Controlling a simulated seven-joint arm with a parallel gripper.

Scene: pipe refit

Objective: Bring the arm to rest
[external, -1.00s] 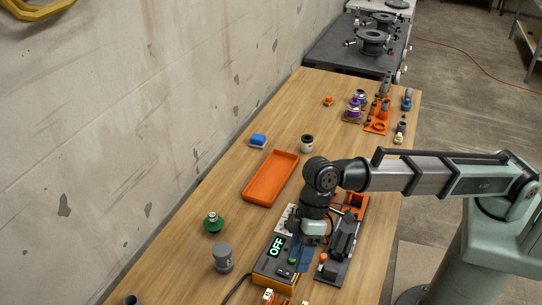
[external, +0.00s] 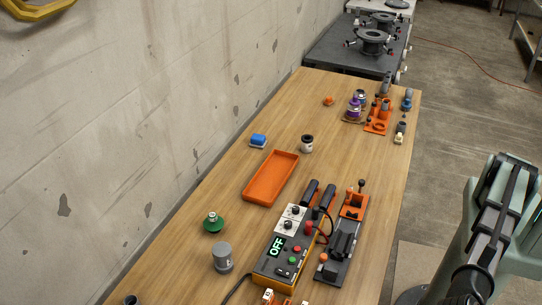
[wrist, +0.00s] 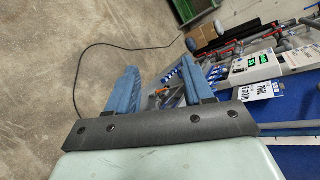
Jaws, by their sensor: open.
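My arm (external: 492,215) is at the right edge of the external view, off the wooden table and beside it, with its lower part running out of the bottom of the picture. My gripper's fingers are not clearly visible there. In the wrist view my gripper (wrist: 160,66) shows two blue fingers spread apart with nothing between them. Bare concrete floor (wrist: 60,60) fills the left of that view.
The table (external: 215,265) carries an orange tray (external: 270,178), a control box (external: 283,258) reading OFF, a black-and-orange fixture (external: 340,243), a green part (external: 213,223) and a grey cylinder (external: 222,258). A cable (wrist: 85,55) and equipment (wrist: 250,70) show in the wrist view.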

